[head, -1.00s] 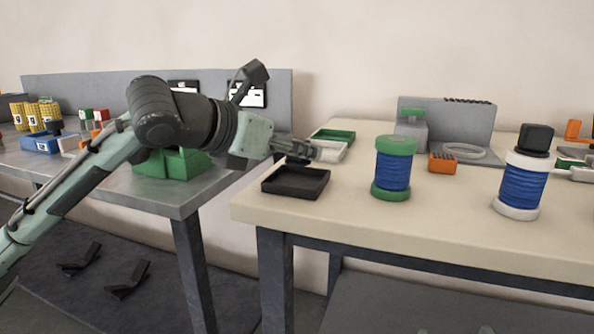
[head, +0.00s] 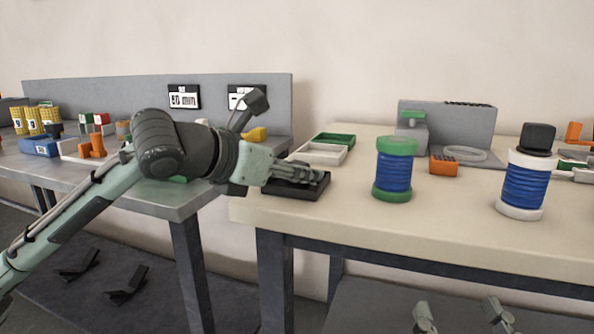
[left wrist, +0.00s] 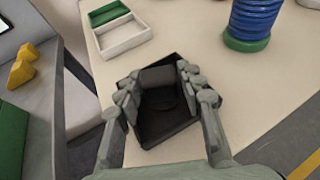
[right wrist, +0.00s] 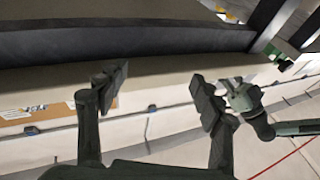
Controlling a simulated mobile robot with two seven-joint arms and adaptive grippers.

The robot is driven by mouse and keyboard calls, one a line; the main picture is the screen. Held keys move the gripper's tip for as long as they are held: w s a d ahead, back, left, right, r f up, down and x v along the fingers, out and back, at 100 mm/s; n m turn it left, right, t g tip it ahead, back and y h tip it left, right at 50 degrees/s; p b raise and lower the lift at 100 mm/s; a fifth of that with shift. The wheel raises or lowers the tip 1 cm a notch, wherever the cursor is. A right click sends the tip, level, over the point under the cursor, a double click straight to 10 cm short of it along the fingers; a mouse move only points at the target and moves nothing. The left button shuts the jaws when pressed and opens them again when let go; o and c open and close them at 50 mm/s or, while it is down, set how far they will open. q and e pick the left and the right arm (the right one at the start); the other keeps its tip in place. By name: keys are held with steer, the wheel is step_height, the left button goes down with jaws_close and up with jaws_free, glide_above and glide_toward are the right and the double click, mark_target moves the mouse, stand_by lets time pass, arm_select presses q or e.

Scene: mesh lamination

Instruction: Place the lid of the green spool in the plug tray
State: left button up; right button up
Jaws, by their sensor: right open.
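The green spool (head: 394,172), wound in blue with green ends, stands upright on the beige table with no black block on top. The black plug tray (head: 312,191) lies near the table's left edge. In the left wrist view the tray (left wrist: 157,138) is below my left gripper (left wrist: 159,80). The dark, block-shaped lid (left wrist: 158,76) is between its fingers, which are against its sides. The lid is over or inside the tray; its contact with the floor is unclear. In the head view my left gripper (head: 310,175) hides the lid. My right gripper (right wrist: 158,90) is open and empty, low in front.
A white tray (head: 318,159) and a green tray (head: 340,138) lie behind the plug tray. A white spool (head: 523,187) with a black block (head: 537,139) on top stands right. An orange block (head: 443,165) and grey fixture (head: 468,125) are behind. The table's front is clear.

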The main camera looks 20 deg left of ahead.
arm_select(q)
steer(key=shift+r, duration=0.1)
steer(key=shift+s+a+r, duration=0.15)
steer(key=shift+s, duration=0.05)
steer(key=v, duration=0.6)
steer(key=shift+s+a, duration=0.2)
steer(key=shift+b+v, duration=0.45)
steer(key=shift+v, duration=2.05)
arm_select(e)
steer(key=shift+s+d+r+t+y, duration=0.1)
steer(key=shift+s+r+t+y, duration=0.1)
steer(key=shift+r+t, duration=0.3)
steer(key=shift+s+d+r+t+y, duration=0.15)
steer(key=shift+r+t, duration=0.15)
steer(key=shift+r, duration=0.35)
